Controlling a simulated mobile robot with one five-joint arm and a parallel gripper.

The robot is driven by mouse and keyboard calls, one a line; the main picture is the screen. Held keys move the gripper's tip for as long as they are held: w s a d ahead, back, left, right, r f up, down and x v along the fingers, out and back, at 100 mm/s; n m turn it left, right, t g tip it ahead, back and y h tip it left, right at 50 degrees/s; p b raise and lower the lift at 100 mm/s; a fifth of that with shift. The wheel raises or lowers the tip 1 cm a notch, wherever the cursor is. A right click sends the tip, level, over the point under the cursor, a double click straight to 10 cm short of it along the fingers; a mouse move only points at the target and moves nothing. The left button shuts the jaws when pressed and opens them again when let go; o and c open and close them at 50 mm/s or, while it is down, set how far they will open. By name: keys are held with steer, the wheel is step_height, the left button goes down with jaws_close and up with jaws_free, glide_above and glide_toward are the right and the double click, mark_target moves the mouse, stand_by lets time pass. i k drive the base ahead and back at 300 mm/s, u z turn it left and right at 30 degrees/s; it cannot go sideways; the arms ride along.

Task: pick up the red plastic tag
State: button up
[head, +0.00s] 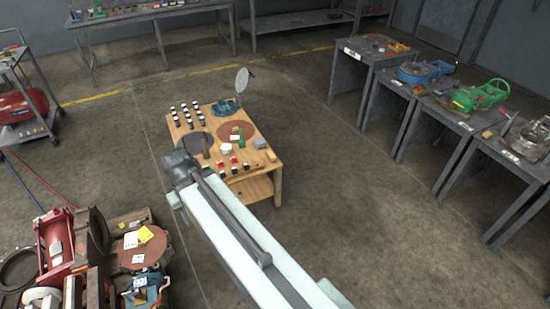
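A low wooden table (262,187) stands in the middle of the head view. Several small red pieces lie near its front edge, among them one red piece (234,160) and another to its left (221,165). They are too small for me to tell which is the red plastic tag. My arm reaches from the lower right up to the table's left front corner and ends in a dark joint there. It hides part of that corner. I cannot make out my gripper's fingers.
The tabletop also holds rows of dark, white-topped pieces (186,117), a brown disc (236,132), a grey disc and a round mirror (242,80). Grey workbenches (402,87) line the right. A loaded pallet (145,250) lies lower left. Open floor surrounds the table.

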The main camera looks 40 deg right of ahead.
mark_target(220, 164)
steer(key=z, duration=1.65)
steer(key=i, duration=2.25)
steer(key=u, duration=4)
steer(key=i, duration=0.75)
steer(key=u, duration=0.05)
